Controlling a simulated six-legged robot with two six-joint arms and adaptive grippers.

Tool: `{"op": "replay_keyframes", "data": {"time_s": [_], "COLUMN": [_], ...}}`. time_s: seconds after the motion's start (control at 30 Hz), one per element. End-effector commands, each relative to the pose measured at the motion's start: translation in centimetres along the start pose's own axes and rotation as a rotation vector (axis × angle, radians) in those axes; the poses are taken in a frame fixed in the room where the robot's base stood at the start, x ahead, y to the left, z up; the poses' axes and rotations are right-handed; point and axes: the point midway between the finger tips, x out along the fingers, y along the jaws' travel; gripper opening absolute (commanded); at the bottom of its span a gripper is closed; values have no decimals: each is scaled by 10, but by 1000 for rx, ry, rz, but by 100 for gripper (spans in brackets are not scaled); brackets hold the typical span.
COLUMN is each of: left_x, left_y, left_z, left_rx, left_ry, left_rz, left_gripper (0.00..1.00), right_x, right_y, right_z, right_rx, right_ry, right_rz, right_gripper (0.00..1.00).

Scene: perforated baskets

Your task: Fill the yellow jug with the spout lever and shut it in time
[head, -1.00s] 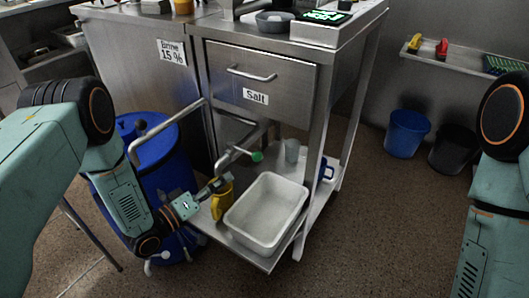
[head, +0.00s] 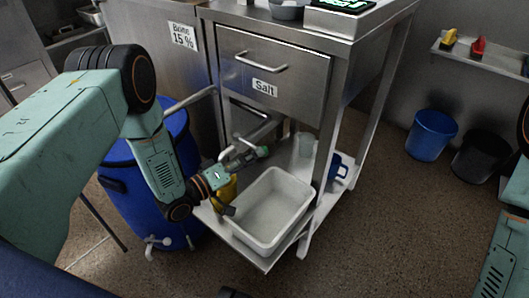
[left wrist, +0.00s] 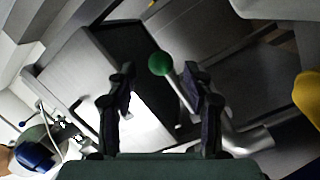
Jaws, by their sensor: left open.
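The yellow jug (head: 230,190) stands on the lower shelf under the spout, partly hidden behind my left gripper in the head view. Its yellow side also shows at the right edge of the left wrist view (left wrist: 308,97). The spout lever's green knob (head: 263,151) is at the tips of my left gripper (head: 248,158). In the left wrist view the green knob (left wrist: 160,64) and its thin metal rod lie between the two open fingers (left wrist: 163,92), nearer the right one. No grip on the lever shows. My right arm is at the right edge; its gripper is out of view.
A white basin (head: 258,243) fills the shelf's front beside the jug. A grey cup (head: 303,146) and a blue jug (head: 338,168) stand behind it. A blue barrel (head: 148,205) is close to my left arm. Blue (head: 431,136) and black (head: 480,157) bins stand at the right.

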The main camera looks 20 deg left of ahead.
Motion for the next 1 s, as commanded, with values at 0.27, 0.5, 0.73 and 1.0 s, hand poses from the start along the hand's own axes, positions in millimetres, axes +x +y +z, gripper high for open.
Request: {"op": "replay_keyframes", "data": {"time_s": [0.27,0.5,0.73,1.0], "left_x": [37,45,46,46], "left_y": [-1,0,0,0], "left_z": [1,1,1,1], "left_rx": [1,-1,-1,-1], "left_ry": [0,0,0,0], "left_rz": [1,-1,-1,-1], "left_gripper": [52,52,44,21], "right_x": [14,15,14,14], "right_y": [0,0,0,0], "right_z": [0,0,0,0], "right_rx": [0,0,0,0], "right_ry": [0,0,0,0], "right_rz": [0,0,0,0], "right_gripper": [40,40,40,40]}}
